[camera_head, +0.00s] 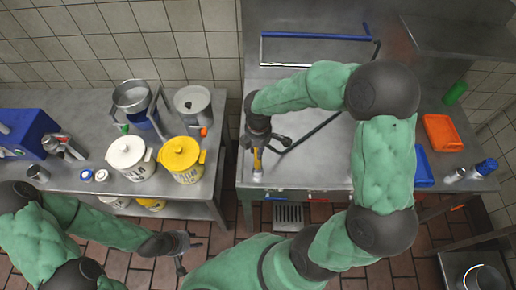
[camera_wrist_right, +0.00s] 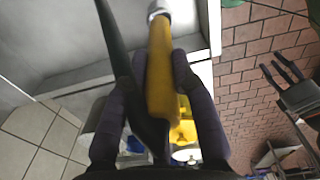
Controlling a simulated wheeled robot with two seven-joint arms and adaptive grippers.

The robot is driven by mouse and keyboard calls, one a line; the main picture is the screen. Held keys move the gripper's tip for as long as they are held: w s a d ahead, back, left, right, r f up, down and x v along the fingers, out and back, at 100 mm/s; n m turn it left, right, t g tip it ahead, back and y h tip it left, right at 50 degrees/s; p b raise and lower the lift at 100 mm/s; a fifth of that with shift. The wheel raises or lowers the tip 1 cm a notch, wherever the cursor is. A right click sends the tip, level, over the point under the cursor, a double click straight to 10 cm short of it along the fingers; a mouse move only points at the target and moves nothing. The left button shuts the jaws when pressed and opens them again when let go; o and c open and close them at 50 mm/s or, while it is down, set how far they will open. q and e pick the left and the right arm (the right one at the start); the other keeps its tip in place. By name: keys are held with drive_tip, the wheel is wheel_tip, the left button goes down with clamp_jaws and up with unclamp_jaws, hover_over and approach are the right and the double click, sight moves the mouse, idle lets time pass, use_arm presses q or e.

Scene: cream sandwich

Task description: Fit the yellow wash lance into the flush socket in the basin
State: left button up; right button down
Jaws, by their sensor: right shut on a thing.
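The yellow wash lance (camera_head: 257,158) is at the left front of the steel basin (camera_head: 325,165) in the head view. My right gripper (camera_head: 262,146) is shut on it. In the right wrist view the yellow lance (camera_wrist_right: 160,75) lies between the dark fingers (camera_wrist_right: 150,95), with a grey metal end (camera_wrist_right: 158,10) beyond them. A black hose (camera_wrist_right: 118,50) runs beside it. I cannot make out the flush socket or whether the lance's end touches it. My left gripper (camera_head: 184,252) is empty, fingers apart, over the floor in front of the left counter.
The left counter holds a white pot (camera_head: 127,155), a yellow pot (camera_head: 181,158) and steel pots. A black hose (camera_head: 318,128) crosses the basin. An orange tray (camera_head: 441,132) and a blue tray (camera_head: 423,168) lie on the right. A floor gap separates the counters.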

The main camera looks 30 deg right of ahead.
idle(0.5)
drive_tip(key=shift+f+b, duration=1.9)
drive_tip(key=shift+f, duration=0.9)
drive_tip(key=c, duration=0.9)
unclamp_jaws()
drive_tip(key=shift+c, duration=0.2)
drive_tip(key=shift+r, duration=0.1)
wheel_tip(320, 180, up, 12)
drive_tip(key=shift+f, duration=0.1)
